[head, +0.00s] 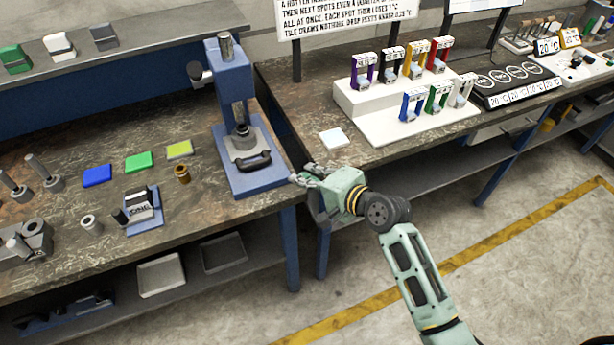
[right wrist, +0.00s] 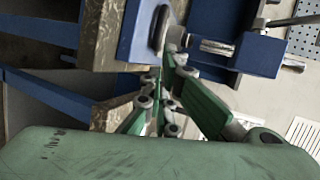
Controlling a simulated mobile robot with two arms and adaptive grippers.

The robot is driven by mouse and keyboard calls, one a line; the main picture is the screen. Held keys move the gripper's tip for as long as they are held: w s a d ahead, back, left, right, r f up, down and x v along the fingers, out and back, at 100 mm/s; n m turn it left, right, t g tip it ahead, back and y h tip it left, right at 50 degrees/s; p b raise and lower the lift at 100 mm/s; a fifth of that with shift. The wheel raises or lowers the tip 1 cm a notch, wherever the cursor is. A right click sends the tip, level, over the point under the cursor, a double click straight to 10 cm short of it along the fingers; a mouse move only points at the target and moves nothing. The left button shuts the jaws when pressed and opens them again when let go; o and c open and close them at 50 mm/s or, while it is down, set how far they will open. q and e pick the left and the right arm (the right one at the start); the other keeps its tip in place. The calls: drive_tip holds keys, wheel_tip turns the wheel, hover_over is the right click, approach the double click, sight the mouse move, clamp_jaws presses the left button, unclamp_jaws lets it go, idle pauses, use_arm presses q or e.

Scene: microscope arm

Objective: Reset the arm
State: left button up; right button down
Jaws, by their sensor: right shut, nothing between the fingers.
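The blue press-like stand (head: 234,85) stands at the right end of the left workbench. It has a blue upright, a blue base and a grey round part (head: 241,142) at the centre. A dark curved handle (head: 254,163) lies low at the front of the base. My green right gripper (head: 298,179) is shut and empty, with its tips just right of the base's right edge. In the right wrist view the fingers converge toward the stand (right wrist: 262,55), near a dark rounded part. I cannot tell whether they touch it. My left gripper is not in view.
The left workbench (head: 60,240) holds blue, green and yellow blocks and metal parts. A gap separates it from the right workbench (head: 300,100), which carries a white stepped stand (head: 375,100) with coloured pieces and a white tile (head: 333,138). Floor is open at the lower right.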

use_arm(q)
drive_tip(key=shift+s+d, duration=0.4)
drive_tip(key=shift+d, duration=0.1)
